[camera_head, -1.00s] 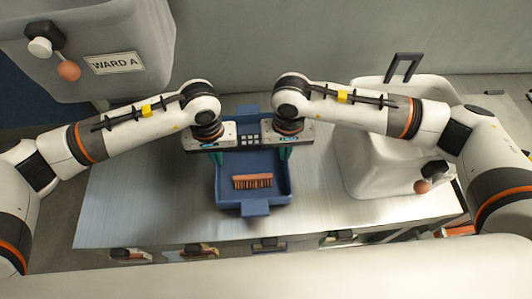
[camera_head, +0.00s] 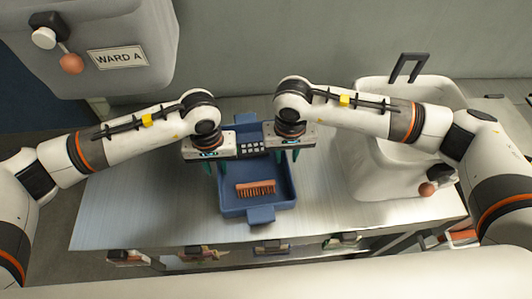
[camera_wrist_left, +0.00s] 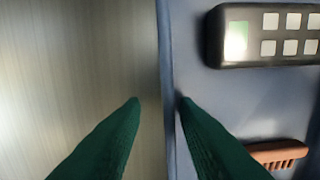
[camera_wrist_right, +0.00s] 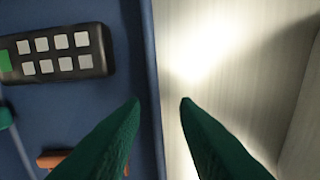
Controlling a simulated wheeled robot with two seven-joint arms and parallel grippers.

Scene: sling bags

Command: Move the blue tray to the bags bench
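The blue tray (camera_head: 262,215) lies on a pale bench top, with a raised rim and a tab at its front and back. It holds a reddish-brown brush (camera_head: 256,188) and a dark keypad device (camera_head: 251,148). My left gripper (camera_head: 213,168) is at the tray's left wall. In the left wrist view its green fingers (camera_wrist_left: 160,100) are apart, one on each side of that wall (camera_wrist_left: 166,60). My right gripper (camera_head: 290,157) is at the right wall. In the right wrist view its fingers (camera_wrist_right: 160,100) are also apart, with the wall (camera_wrist_right: 150,60) between them. Wall contact is unclear.
A white tub with a dark handle (camera_head: 407,68) stands on the bench to the right of the tray. A grey container labelled WARD A (camera_head: 120,57) is at the upper left. The bench top (camera_head: 130,205) left of the tray is clear. Several items (camera_head: 200,253) show along the bench's front.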

